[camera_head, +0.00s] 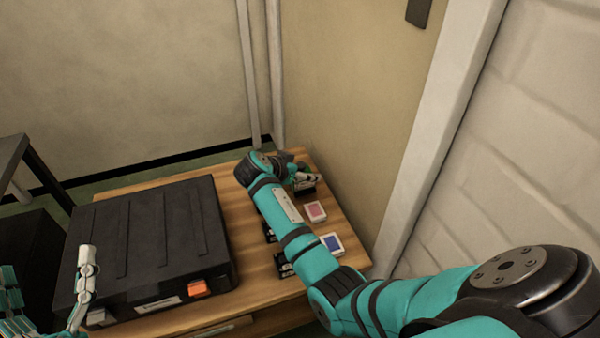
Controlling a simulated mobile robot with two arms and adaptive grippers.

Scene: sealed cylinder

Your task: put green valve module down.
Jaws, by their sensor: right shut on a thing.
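My right arm reaches across the wooden table to its far right corner. My right gripper (303,178) is there, low over the tabletop and shut on a small dark thing with a bit of green, which I take as the green valve module (307,188). The gripper and wrist hide much of it, and I cannot tell whether it touches the table. Part of my left arm and hand (84,278) shows at the lower left, by the black case; its fingers are not clear enough to judge.
A large black case (150,235) with an orange latch (198,288) fills the left of the wooden table (252,262). A white block with a pink top (315,211) and one with a blue top (332,244) lie right of my arm. Dark modules (284,265) show beside it. A wall stands close behind.

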